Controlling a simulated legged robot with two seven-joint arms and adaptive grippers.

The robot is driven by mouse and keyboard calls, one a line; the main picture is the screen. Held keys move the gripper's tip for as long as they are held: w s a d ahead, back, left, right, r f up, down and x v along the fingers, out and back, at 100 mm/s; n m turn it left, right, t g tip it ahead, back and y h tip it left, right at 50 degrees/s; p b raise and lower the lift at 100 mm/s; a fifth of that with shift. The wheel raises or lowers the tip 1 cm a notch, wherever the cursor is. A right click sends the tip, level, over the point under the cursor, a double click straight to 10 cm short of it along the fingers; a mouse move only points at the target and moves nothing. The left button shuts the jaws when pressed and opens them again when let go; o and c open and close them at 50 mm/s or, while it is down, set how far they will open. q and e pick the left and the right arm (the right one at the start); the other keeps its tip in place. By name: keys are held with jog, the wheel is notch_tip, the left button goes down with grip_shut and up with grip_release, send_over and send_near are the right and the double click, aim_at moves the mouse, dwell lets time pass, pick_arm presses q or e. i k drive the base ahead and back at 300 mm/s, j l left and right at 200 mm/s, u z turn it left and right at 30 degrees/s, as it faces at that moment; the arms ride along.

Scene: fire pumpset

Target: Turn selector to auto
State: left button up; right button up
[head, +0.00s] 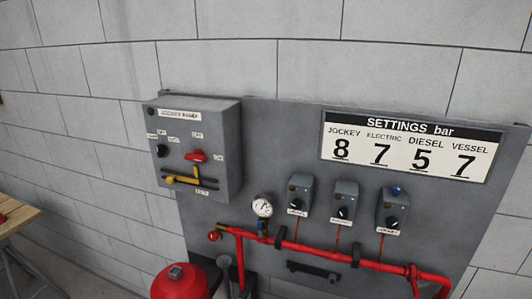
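A grey control box (198,128) is mounted at the upper left of a grey panel on the wall. A small black selector knob (161,151) sits on the left of its front face. Small labels surround the knob; one above seems to read OFF, and the others are too small to read surely. The knob's pointing direction cannot be made out. A red rotary handle (196,156) sits to its right, with a yellow lever (185,180) below. Neither of my grippers is in view.
Three small grey switch boxes (299,194) with black knobs sit right of a round gauge (262,207). Red pipes (310,250) run below. A settings sign (410,145) is above. A red vessel (180,281) stands at the bottom; a wooden table (15,222) is at left.

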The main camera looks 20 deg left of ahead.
aim_at(161, 149)
jog(key=u, duration=1.3)
